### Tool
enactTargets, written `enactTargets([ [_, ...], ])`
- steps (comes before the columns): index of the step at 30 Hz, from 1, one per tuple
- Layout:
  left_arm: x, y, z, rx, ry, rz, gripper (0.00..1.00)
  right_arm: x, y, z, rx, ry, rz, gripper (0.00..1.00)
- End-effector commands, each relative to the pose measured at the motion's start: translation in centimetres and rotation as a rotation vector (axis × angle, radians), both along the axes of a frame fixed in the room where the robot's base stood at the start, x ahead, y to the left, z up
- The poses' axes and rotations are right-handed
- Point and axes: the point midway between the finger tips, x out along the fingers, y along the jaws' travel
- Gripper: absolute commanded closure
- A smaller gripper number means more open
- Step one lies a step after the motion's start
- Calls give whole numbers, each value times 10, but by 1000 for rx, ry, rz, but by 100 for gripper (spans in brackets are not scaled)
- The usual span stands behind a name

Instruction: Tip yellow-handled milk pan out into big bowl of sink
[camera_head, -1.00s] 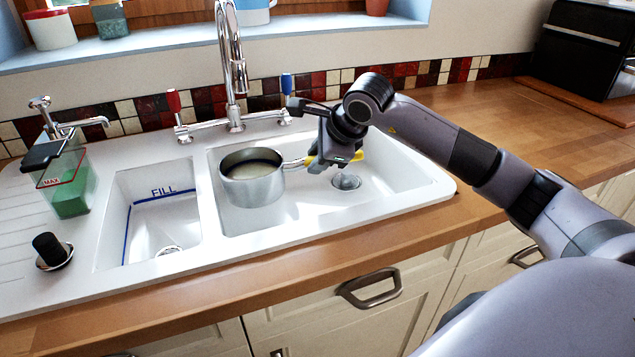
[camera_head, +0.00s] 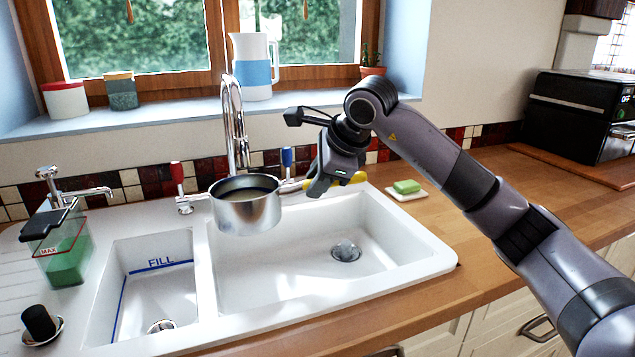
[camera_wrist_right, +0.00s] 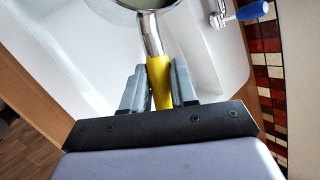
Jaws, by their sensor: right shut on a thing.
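The milk pan (camera_head: 246,210) is a shiny metal pan with a yellow handle (camera_head: 352,178). It is upright and about level, held in the air above the left back part of the sink's big bowl (camera_head: 290,262). A pale content shows faintly inside its rim. My right gripper (camera_head: 322,182) is shut on the handle. In the right wrist view, the yellow handle (camera_wrist_right: 160,85) lies between the two fingers, and part of the pan (camera_wrist_right: 143,5) shows at the top edge. My left gripper is not in view.
The tall chrome tap (camera_head: 236,125) stands just behind the pan, with red and blue levers. The small bowl (camera_head: 150,285) marked FILL is to the left. Green soap (camera_head: 407,186) lies right of the sink.

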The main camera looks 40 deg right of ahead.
Motion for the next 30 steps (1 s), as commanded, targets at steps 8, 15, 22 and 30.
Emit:
enactTargets([
  [8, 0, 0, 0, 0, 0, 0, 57, 1, 0, 4, 4, -11, 0, 100],
  [15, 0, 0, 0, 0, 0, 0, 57, -2, 2, 3, 5, -16, -7, 100],
  [22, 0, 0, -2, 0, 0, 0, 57, -22, 17, -2, 10, -54, -67, 100],
  [30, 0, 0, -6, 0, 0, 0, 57, -64, 41, -9, 19, -136, -199, 100],
])
